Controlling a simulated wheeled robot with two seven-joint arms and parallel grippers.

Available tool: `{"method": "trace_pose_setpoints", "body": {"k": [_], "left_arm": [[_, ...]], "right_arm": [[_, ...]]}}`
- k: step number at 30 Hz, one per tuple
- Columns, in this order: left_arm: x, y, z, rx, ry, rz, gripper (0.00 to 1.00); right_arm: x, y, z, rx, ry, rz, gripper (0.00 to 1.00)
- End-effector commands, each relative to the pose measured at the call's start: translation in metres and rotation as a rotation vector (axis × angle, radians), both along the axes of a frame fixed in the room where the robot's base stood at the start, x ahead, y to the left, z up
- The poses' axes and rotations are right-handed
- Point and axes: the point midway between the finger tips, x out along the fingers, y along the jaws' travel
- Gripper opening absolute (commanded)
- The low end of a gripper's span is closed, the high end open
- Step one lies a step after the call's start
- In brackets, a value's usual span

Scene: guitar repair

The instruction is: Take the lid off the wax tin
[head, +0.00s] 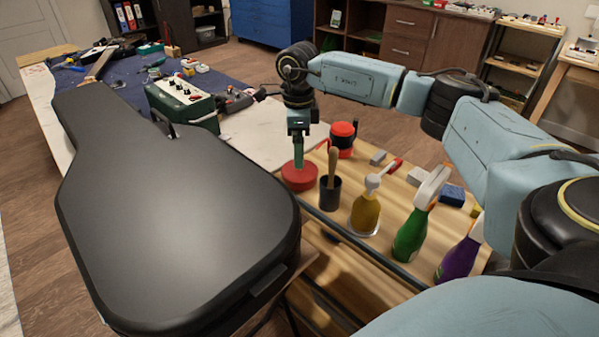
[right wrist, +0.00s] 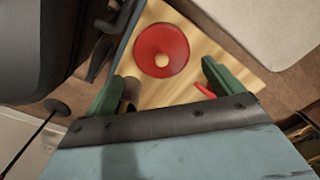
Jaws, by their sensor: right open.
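The wax tin (head: 299,177) is round and red and stands at the left back corner of the wooden cart top. In the right wrist view its red lid (right wrist: 150,38) shows from above, with a small tan knob (right wrist: 162,60) at its centre. The lid is on the tin. My right gripper (head: 298,160) points down just above the tin. In the right wrist view its green fingers are spread wide (right wrist: 161,76), with nothing between them; the lid lies ahead of the tips. I cannot tell whether a finger touches the lid. My left gripper is out of view.
A black guitar case (head: 170,190) lies close to the left of the tin. A dark cup (head: 330,193) with a wooden handle and a black jar with a red lid (head: 342,130) stand near it. Spray bottles (head: 410,232) stand along the cart's front edge.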

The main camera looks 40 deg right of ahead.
Motion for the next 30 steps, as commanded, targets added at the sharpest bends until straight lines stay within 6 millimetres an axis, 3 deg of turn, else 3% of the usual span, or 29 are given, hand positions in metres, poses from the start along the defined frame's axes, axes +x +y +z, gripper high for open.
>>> {"method": "trace_pose_setpoints", "body": {"k": [5,15,24,30], "left_arm": [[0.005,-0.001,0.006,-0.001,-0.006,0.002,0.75],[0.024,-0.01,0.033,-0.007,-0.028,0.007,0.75],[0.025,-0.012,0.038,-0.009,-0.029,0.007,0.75],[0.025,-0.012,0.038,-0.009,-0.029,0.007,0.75]], "right_arm": [[0.0,-0.001,-0.011,0.0,0.0,0.0,0.92],[-0.002,-0.004,-0.052,0.001,0.001,-0.001,0.92],[-0.001,-0.004,-0.056,0.002,-0.001,0.0,0.92],[-0.001,-0.004,-0.055,0.002,-0.001,0.0,0.69]]}}
